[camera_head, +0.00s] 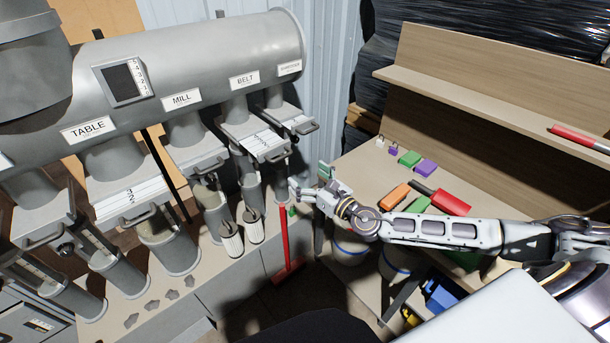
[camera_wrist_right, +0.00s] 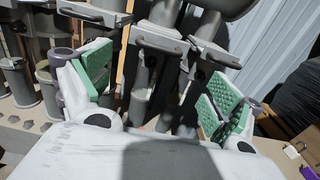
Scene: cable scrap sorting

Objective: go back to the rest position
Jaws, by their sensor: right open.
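My right gripper (camera_head: 307,190) is at the end of my right arm, which reaches in from the right in the head view. It hangs between the grey duct machine and the wooden bench. In the right wrist view its two green-padded fingers (camera_wrist_right: 160,100) are wide apart with nothing between them. A slide gate (camera_head: 255,140) under the BELT label is just left of the gripper, apart from it as far as I can tell. My left gripper is not in either view.
A red-handled tool (camera_head: 285,240) stands below the gripper. The wooden bench (camera_head: 350,160) on the right holds orange, red, green and purple items. Grey tubes (camera_head: 170,250) line the low counter. Black-wrapped stacks (camera_head: 375,70) stand behind.

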